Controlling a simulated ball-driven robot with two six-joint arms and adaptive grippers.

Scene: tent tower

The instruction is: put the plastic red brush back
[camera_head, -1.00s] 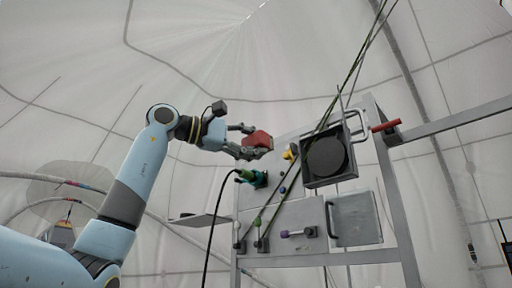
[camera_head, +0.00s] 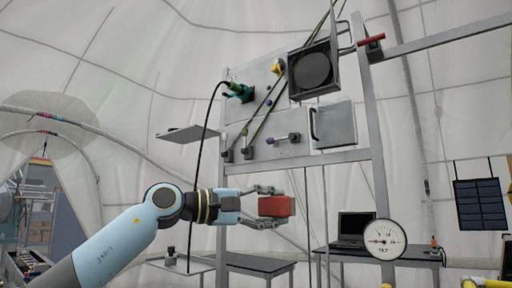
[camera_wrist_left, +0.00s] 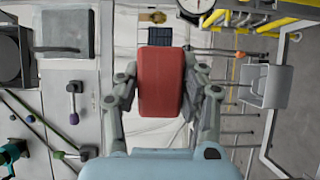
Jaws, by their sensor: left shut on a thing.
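The red brush (camera_head: 275,206) is a red block held in the air in the head view. My left gripper (camera_head: 278,207) is shut on it, with a finger on each side. In the left wrist view the brush (camera_wrist_left: 160,82) fills the space between the two fingers. Any bristles are hidden or cannot be told. The brush is below the upright panel (camera_head: 262,85) and apart from it. My right gripper is in neither view.
The panel's frame carries an open dark box (camera_head: 313,70), a white door (camera_head: 334,125) and a small shelf (camera_head: 187,133) at left. Tables (camera_head: 248,264) stand behind, one with a laptop (camera_head: 356,226). A round gauge (camera_head: 384,240) is at right. A black cable (camera_head: 209,170) hangs down left of the frame.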

